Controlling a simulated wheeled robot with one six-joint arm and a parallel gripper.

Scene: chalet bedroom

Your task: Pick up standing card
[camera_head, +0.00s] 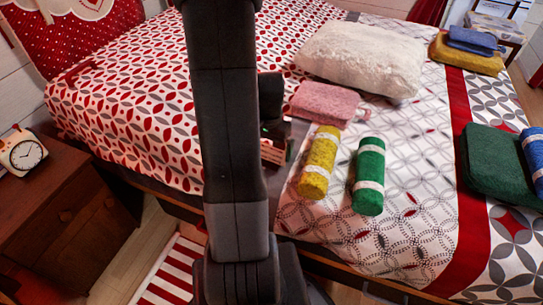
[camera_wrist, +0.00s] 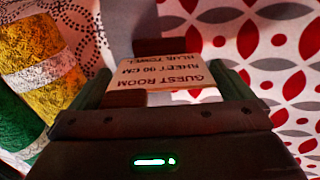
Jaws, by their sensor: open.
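The standing card (camera_wrist: 165,74) is cream, with dark printed text that reads upside down in the wrist view: "GUEST ROOM", "SHEET 90 CM", "BLUE TOWEL". It appears to be in a dark holder or base. My gripper (camera_wrist: 166,88) is open, with one finger on each side of the card in the wrist view. I cannot tell whether the fingers touch it. In the head view my arm hides much of this spot.
On the bed (camera_head: 420,240) lie a yellow rolled towel (camera_head: 322,155), a green rolled towel (camera_head: 368,187), a pink folded towel (camera_head: 322,103) and a white pillow (camera_head: 360,57). More towels (camera_head: 490,165) lie at right. A nightstand (camera_head: 60,200) with a clock (camera_head: 23,154) stands at left.

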